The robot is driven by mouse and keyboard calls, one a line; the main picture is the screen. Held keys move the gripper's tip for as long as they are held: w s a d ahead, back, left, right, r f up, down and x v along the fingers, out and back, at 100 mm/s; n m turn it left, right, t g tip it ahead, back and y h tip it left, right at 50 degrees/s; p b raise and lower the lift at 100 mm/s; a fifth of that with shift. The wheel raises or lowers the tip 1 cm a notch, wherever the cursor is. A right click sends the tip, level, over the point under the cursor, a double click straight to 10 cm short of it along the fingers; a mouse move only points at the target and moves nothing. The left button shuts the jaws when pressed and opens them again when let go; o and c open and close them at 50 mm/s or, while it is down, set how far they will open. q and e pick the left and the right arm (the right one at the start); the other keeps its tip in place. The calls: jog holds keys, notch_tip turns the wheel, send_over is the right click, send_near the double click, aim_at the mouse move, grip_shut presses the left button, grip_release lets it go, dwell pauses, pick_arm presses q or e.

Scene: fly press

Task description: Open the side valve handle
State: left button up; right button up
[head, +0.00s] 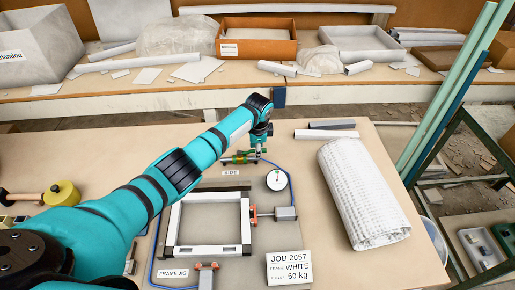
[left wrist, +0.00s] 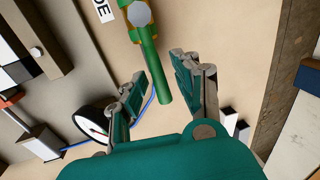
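The side valve (head: 240,157) has a green lever handle and sits on the table at the back edge of the jig board, behind the "SIDE" label (head: 231,173). In the left wrist view, the green handle (left wrist: 150,65) comes down from the brass-coloured valve body at the top. My left gripper (head: 258,150) points down at the right end of the valve. In the left wrist view, my left gripper (left wrist: 160,82) is open, with one finger on each side of the handle's free end. No contact shows, and depth is unclear. My right gripper is out of view.
A round gauge (head: 276,180) and blue hose lie close to the valve. A white frame (head: 180,225) sits in the jig with red-handled clamps (head: 268,214). A white roll (head: 362,195) lies to the right. A job card (head: 289,268) is in front.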

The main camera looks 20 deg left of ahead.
pick_arm(q)
jog(key=shift+o, duration=0.5)
notch_tip(320, 180, up, 12)
jog(key=s+d, duration=0.1)
jog(key=s, duration=0.1)
jog(key=shift+f, duration=0.15)
